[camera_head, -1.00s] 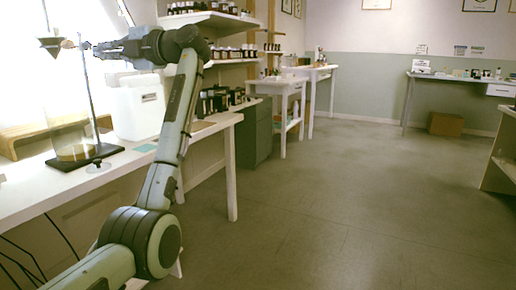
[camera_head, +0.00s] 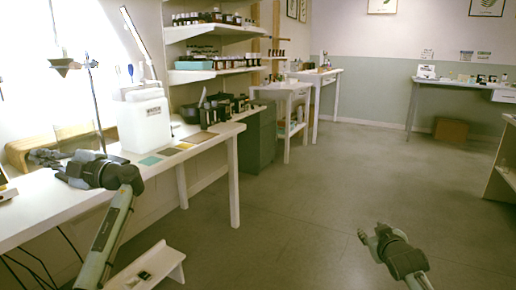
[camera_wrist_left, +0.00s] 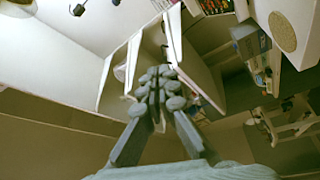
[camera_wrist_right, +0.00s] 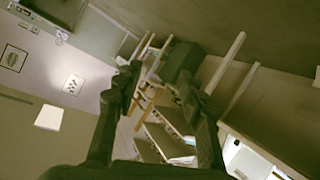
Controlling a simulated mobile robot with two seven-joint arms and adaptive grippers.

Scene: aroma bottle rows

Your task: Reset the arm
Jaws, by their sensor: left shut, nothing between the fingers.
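My left arm comes in from the lower left of the head view. Its gripper (camera_head: 40,157) points left, over or in front of the white bench (camera_head: 40,205); I cannot tell its exact gap to the bench. In the left wrist view its fingers (camera_wrist_left: 160,90) are together with nothing between them. My right gripper (camera_head: 371,234) is low at the right of the head view, in front of the open floor. In the right wrist view its fingers (camera_wrist_right: 160,85) are spread apart and empty.
A white container (camera_head: 143,122), a stand with a funnel (camera_head: 65,66) and dark bottles are on the left bench. A low white stool (camera_head: 150,266) is beside my left arm. Shelves (camera_head: 205,75) hold bottle rows. The floor (camera_head: 300,210) in the middle is clear.

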